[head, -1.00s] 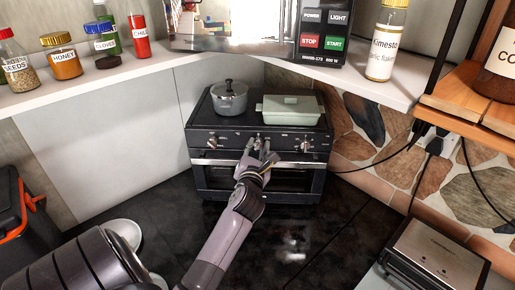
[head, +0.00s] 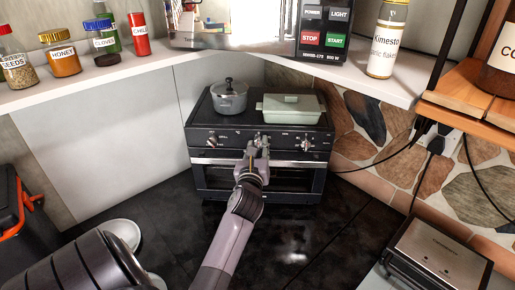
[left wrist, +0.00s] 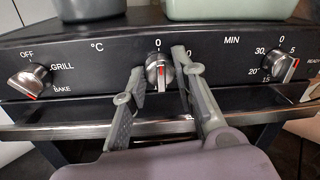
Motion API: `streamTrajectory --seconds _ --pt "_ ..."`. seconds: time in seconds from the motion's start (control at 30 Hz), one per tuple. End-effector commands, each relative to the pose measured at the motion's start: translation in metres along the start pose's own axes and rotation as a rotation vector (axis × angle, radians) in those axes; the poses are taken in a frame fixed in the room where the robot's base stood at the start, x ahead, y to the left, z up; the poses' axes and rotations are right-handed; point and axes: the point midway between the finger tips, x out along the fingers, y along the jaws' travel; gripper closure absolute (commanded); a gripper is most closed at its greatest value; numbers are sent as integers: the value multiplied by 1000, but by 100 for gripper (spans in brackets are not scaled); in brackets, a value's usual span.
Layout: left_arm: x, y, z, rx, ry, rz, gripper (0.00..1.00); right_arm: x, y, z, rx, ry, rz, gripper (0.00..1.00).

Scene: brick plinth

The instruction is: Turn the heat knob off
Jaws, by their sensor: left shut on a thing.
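The oven (head: 262,172) stands against the back wall with a row of silver knobs on its black front panel. The heat knob (left wrist: 160,74) is the middle one in the left wrist view, beside the °C label and below a 0. In the head view the gripper hides most of the knob. My right gripper is not in view.
The grill knob (left wrist: 31,80) and the minute knob (left wrist: 283,68) flank the heat knob. A grey pot (head: 230,100) and a pale green dish (head: 291,108) stand on top. The metal oven handle (left wrist: 60,114) runs just below the panel. A shelf (head: 130,75) overhangs at the left.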

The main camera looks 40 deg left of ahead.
Motion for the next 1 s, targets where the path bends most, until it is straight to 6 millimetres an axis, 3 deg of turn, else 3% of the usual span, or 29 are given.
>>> streamTrajectory --seconds 0.47,0.5,0.8,1.0 --pt "-1 1 -7 -16 13 4 100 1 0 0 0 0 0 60" --pt "-1 1 -7 -16 13 4 73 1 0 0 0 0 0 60" --pt "0 1 -3 -14 5 2 54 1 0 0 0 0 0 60" --pt "0 0 -2 -14 3 1 54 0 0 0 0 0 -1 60"
